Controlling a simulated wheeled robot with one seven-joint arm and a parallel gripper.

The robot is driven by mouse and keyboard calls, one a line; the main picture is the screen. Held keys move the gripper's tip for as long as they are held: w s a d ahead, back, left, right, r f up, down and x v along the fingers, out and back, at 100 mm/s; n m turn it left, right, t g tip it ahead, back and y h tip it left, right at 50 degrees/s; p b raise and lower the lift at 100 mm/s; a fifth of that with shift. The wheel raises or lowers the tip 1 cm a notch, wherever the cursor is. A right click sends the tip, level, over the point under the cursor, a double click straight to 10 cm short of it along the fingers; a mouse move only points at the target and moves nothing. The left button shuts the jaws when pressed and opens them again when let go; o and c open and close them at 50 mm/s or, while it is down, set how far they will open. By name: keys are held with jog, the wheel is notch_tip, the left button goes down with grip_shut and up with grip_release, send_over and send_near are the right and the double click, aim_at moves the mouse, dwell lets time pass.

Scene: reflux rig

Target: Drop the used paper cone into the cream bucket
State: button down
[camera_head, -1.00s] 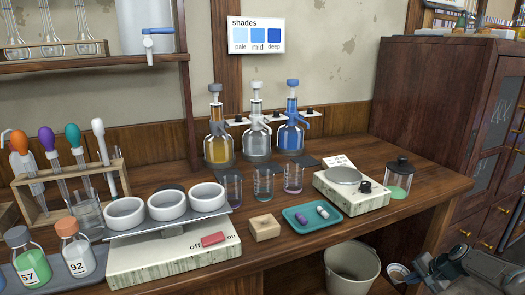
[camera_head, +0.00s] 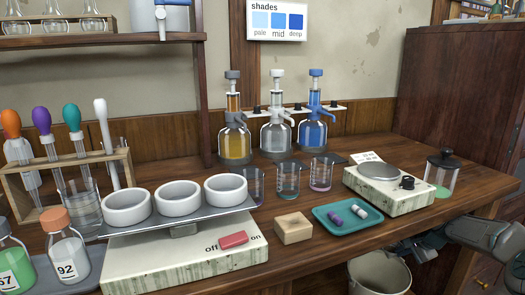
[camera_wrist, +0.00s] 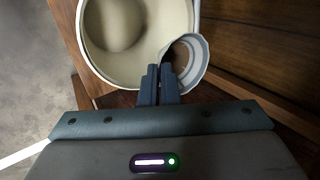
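The used paper cone (camera_wrist: 204,65), white with a round open mouth, shows in the wrist view. My gripper (camera_wrist: 158,72) has its two fingers close together on the cone's near-left edge. The cream bucket (camera_wrist: 91,55) is below, its open mouth filling the upper middle. The cone overlaps the bucket's lower-right rim in that view; its height above the rim is hard to tell. In the head view the bucket (camera_head: 380,275) stands below the table's front edge, cut off by the frame. My arm reaches in from the right there; the cone is not clearly visible.
The wooden bench edge is close above the bucket. On it stand a teal tray (camera_head: 348,224), a wooden block (camera_head: 293,230), a round-topped balance (camera_head: 388,195) and a lidded jar (camera_head: 440,175). Bare floor (camera_wrist: 35,80) lies left of the bucket in the wrist view.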

jog(key=shift+w+a+f, duration=0.25)
jog(key=shift+w+a, duration=0.1)
jog(key=shift+a, duration=0.05)
jog(key=f+b, duration=0.4)
jog(key=f, duration=0.1)
jog(key=shift+d, duration=0.2)
jog(key=c, duration=1.6)
grip_release()
jog(key=shift+s, duration=0.1)
